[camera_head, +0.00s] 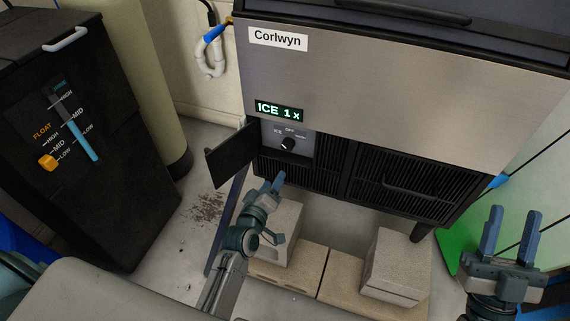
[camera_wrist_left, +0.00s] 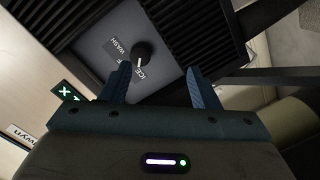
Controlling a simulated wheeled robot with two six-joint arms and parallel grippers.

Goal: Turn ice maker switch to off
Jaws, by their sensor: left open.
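The ice maker (camera_head: 400,90) is a steel-fronted machine with a lit green "ICE 1 x" display (camera_head: 279,110). Its black switch knob (camera_head: 288,144) is on a grey panel labelled ICE, OFF and WASH. In the left wrist view the knob (camera_wrist_left: 142,52) shows a white mark that appears to point toward the ICE label. My left gripper (camera_head: 275,181) is open and empty, below and in front of the knob. In the wrist view the knob appears beyond the fingertips, not touched. My right gripper (camera_head: 510,230) is open and empty at the lower right.
A small black panel door (camera_head: 232,155) stands swung open left of the knob. Black vent grilles (camera_head: 405,185) lie right of the panel. Concrete blocks (camera_head: 396,264) are on the floor below. A black cabinet (camera_head: 80,130) with an orange and blue float gauge stands at left.

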